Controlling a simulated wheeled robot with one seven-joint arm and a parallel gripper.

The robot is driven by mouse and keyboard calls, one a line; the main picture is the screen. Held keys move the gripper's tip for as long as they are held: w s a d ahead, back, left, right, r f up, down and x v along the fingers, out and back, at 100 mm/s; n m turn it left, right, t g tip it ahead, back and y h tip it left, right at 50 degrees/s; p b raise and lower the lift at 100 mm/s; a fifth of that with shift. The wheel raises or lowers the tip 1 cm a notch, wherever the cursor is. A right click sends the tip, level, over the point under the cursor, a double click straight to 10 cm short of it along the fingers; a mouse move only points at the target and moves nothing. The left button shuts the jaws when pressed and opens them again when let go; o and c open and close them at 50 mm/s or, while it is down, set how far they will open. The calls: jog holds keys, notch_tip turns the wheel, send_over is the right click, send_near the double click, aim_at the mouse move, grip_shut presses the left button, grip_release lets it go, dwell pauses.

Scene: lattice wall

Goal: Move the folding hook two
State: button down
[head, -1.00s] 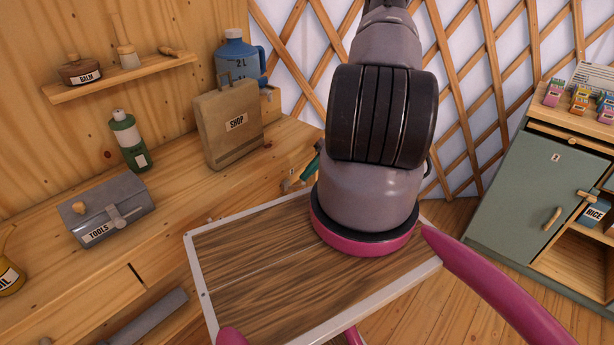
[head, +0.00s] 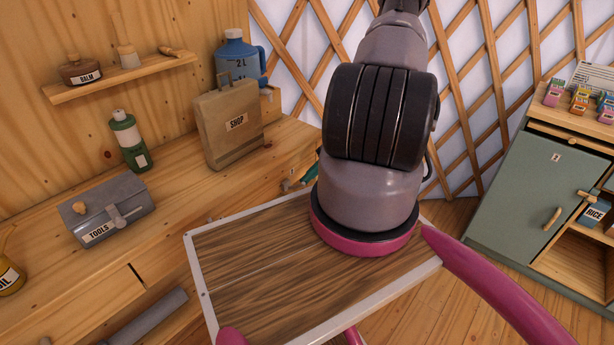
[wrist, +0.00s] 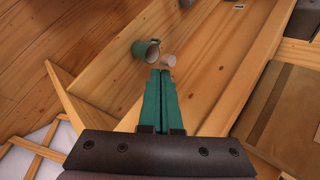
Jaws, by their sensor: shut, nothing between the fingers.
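I cannot make out a folding hook for certain in either view. My gripper (wrist: 159,80) shows in the wrist view as two teal fingers pressed together, with nothing between them. The fingers point over a wooden surface towards a green mug (wrist: 146,50) and a small pale round object (wrist: 168,61). I cannot tell whether the fingertips touch anything. In the head view my arm hides most of the gripper; only a bit of teal (head: 300,179) shows at the bench's right end.
The wooden bench (head: 200,195) holds a tan SHOP case (head: 225,130), a green bottle (head: 130,140) and a grey TOOLS box (head: 110,208). A blue jug (head: 238,58) stands behind. A green cabinet (head: 525,190) stands right. Lattice wall (head: 475,110) lies behind my arm.

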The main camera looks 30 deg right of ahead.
jog(key=shift+s+d+f+t, duration=0.1)
jog(key=shift+s+f+t, duration=0.05)
jog(key=shift+t, duration=0.15)
jog(key=shift+s+d+f+n+t+y, duration=0.1)
jog(key=shift+s+f+n+t+y, duration=0.2)
jog(key=shift+f, duration=0.2)
jog(key=shift+s+d+f+n+t+y, duration=0.1)
jog(key=shift+s+f+t+y, duration=0.15)
jog(key=shift+f+t, duration=0.2)
jog(key=shift+s+d+f+n+t+y, duration=0.1)
jog(key=shift+s+f+n+t+y, duration=0.2)
jog(key=shift+f, duration=0.2)
jog(key=shift+r, duration=0.1)
